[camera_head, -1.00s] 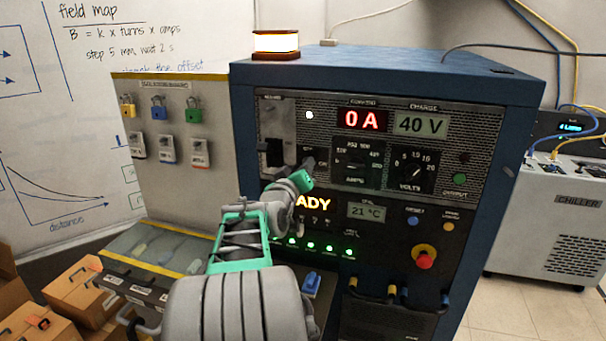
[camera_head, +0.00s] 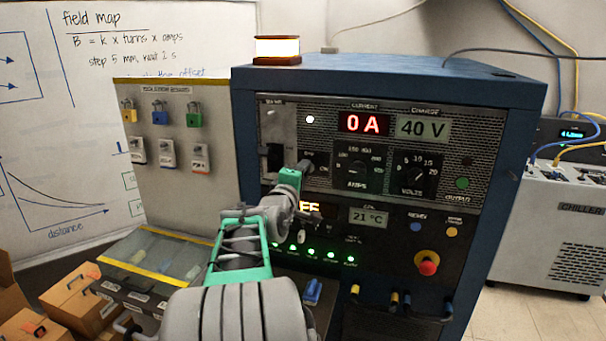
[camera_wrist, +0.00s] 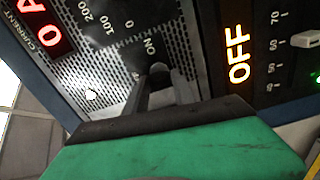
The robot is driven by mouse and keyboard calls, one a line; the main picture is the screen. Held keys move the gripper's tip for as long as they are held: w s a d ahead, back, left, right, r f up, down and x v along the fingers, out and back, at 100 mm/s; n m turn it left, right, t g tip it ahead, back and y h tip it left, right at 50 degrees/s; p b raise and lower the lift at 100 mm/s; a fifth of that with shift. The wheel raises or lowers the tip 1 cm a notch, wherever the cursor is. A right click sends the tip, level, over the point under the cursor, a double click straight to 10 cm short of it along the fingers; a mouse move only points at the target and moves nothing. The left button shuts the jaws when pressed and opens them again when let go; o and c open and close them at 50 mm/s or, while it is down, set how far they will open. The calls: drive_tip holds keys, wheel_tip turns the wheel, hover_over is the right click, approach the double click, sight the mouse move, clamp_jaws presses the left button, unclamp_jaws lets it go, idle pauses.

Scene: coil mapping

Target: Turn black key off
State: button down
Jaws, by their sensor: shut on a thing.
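The black key (camera_wrist: 159,70) sits on the power cabinet's front panel, next to the ON label in the wrist view. My gripper (camera_wrist: 165,85) is shut on it, with a finger on each side. Most of the key is hidden by the fingers. In the head view my gripper (camera_head: 304,166) is at the panel, left of the AMPS dial, and hides the key. An amber display (camera_wrist: 240,55) beside the key reads OFF in the wrist view. In the head view my arm covers part of that display (camera_head: 313,207).
The blue cabinet (camera_head: 400,72) has AMPS (camera_head: 358,167) and VOLTS (camera_head: 415,172) dials right of my gripper. A red stop button (camera_head: 427,262) is lower right. A lock board (camera_head: 190,130) stands left, a chiller (camera_head: 560,235) right. The red display (camera_head: 363,123) reads 0 A.

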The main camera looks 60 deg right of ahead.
drive_tip(key=shift+f+n, duration=0.1)
drive_tip(key=shift+n, duration=0.5)
drive_tip(key=c, duration=1)
unclamp_jaws()
drive_tip(key=shift+c, duration=0.2)
drive_tip(key=s+a+b, duration=0.1)
drive_tip(key=a, duration=0.6)
drive_tip(key=shift+a+b, duration=0.3)
drive_tip(key=shift+a, duration=0.1)
drive_tip(key=shift+s, duration=0.1)
